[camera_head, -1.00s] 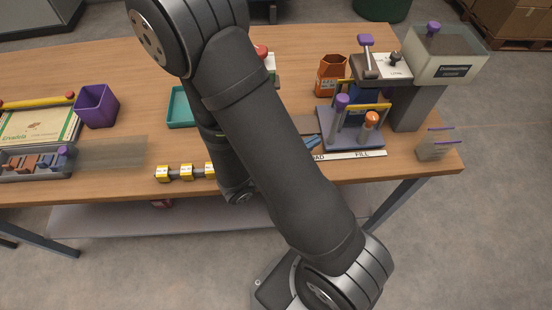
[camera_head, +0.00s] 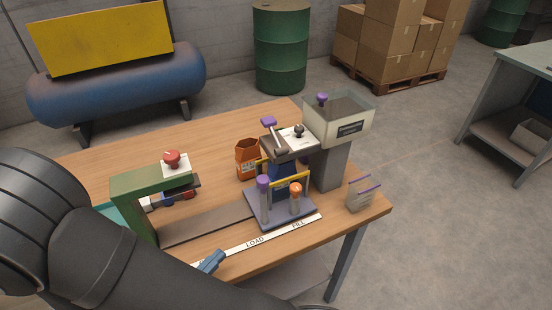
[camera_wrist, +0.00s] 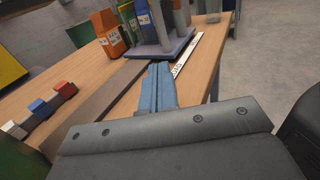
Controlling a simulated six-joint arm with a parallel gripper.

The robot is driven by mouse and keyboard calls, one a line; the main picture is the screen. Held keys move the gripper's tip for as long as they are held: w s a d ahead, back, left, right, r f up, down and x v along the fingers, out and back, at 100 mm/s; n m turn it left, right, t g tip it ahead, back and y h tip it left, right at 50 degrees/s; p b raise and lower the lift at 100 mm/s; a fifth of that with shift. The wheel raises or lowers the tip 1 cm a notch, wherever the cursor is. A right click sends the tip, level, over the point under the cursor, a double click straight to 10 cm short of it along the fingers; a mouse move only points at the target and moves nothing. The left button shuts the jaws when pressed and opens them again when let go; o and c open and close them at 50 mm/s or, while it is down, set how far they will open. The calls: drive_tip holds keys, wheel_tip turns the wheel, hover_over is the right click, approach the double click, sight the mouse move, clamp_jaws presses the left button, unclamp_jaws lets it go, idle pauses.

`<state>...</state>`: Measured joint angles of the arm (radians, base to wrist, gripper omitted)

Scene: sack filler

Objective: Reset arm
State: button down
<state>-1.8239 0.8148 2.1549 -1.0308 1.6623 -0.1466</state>
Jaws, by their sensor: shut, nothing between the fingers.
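My gripper (camera_head: 214,258) shows at the bottom of the head view, its blue fingers shut and empty beside the white LOAD/FILL strip (camera_head: 275,237). In the wrist view the closed blue fingers (camera_wrist: 159,72) point toward the grey carriage plate (camera_wrist: 160,48). In the head view the filler's pale hopper (camera_head: 350,127) with a purple knob stands on a grey post. The grey carriage (camera_head: 262,212) sits below it near FILL and carries purple-topped and orange-topped posts and a yellow bar. A dark blue sack (camera_wrist: 143,17) with a label stands on it, partly hidden.
A green frame (camera_head: 150,183) with a red knob stands left of the carriage. An orange sack (camera_head: 246,160) stands behind the carriage. A small grey holder (camera_head: 359,197) sits at the right table edge. Small coloured blocks (camera_wrist: 42,105) lie left in the wrist view. The far-left tabletop is bare.

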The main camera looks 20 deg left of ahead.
sight(263, 213)
drive_tip(key=shift+w, duration=0.15)
drive_tip(key=shift+d+x, duration=0.15)
drive_tip(key=shift+x, duration=3.3)
drive_tip(key=shift+d+x, duration=0.15)
drive_tip(key=shift+x, duration=3.3)
